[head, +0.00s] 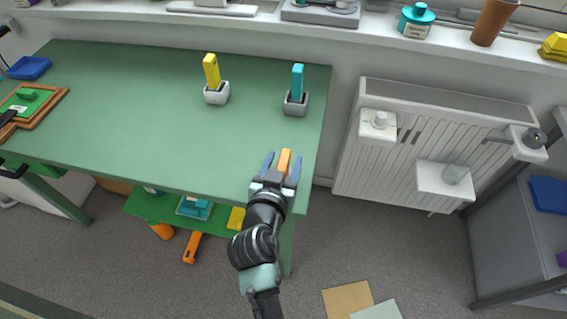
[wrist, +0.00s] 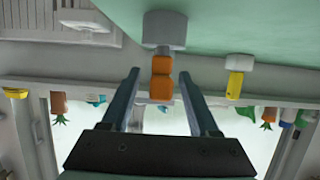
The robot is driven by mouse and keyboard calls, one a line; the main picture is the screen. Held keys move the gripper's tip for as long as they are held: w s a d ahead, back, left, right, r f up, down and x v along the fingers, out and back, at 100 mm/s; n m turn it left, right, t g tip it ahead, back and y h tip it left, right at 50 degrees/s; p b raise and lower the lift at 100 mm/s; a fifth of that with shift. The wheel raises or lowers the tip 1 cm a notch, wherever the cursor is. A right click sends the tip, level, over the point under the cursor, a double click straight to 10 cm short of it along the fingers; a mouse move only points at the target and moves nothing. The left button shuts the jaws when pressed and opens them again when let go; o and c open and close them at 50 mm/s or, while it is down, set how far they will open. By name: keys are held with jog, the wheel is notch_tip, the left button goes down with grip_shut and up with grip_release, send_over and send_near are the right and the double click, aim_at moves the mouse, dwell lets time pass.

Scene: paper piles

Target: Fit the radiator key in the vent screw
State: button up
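An orange block-shaped handle (head: 285,161) stands near the front right corner of the green table. In the wrist view the orange handle (wrist: 161,80) is upright in a grey holder (wrist: 165,30). My gripper (head: 281,168) is open, with one finger on each side of the handle; gaps show on both sides in the wrist view (wrist: 163,92). Which one is the radiator key I cannot tell. The white radiator (head: 400,150) has fittings at both sides; the vent screw is too small to make out.
The green table (head: 130,130) is clear in the middle, with a wooden tray (head: 50,105) at its left. A grey cabinet (head: 510,240) is at the right. Sheets (head: 348,299) lie on the floor.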

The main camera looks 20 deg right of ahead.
grip_shut()
